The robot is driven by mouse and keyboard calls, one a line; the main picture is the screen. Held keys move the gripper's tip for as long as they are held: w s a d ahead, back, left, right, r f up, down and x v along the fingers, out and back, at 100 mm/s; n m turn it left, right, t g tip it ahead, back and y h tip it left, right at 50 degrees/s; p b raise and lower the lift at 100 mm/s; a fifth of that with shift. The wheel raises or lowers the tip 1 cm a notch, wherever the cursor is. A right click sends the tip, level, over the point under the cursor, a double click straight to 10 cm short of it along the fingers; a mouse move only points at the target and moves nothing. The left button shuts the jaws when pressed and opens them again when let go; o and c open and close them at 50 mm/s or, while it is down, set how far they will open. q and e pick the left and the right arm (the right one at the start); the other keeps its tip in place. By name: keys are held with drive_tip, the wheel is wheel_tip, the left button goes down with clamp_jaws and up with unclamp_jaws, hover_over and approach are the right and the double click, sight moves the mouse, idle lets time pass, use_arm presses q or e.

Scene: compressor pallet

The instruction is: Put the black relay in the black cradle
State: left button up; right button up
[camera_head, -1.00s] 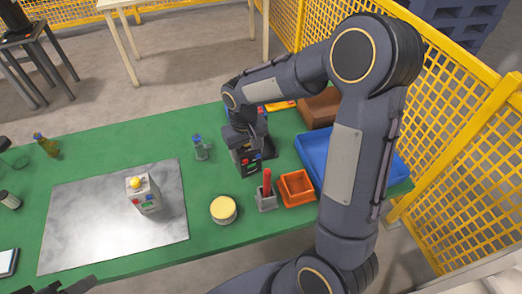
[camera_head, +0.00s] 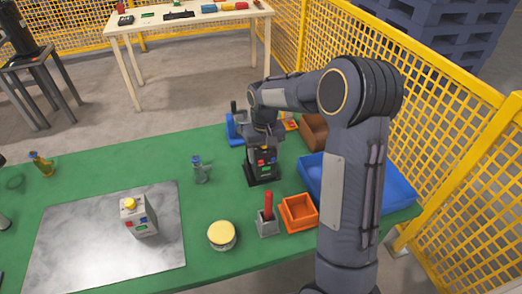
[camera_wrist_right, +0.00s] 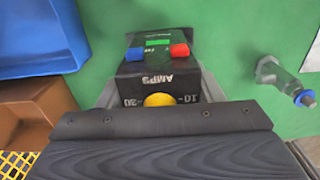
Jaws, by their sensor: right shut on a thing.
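The black relay (camera_head: 264,161) has a red and a blue terminal and a green display. It stands roughly upright, its lower end at the black cradle (camera_head: 263,180), whose dark base shows around its foot. I cannot tell whether the relay is fully seated. My right gripper (camera_head: 262,146) is shut on the relay from above. In the right wrist view the relay (camera_wrist_right: 157,72) is between the fingers, its yellow knob and "AMPS" lettering toward me. My left gripper is out of view.
A pale relay (camera_head: 138,218) stands on the metal plate (camera_head: 85,240).

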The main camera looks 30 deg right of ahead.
drive_tip(key=w+f, duration=0.2)
drive_tip(key=w, duration=0.1)
drive_tip(key=shift+d+f+p, duration=0.15)
drive_tip(key=shift+d+p, duration=0.2)
drive_tip(key=shift+f, duration=0.15)
drive_tip(key=o, duration=1.3)
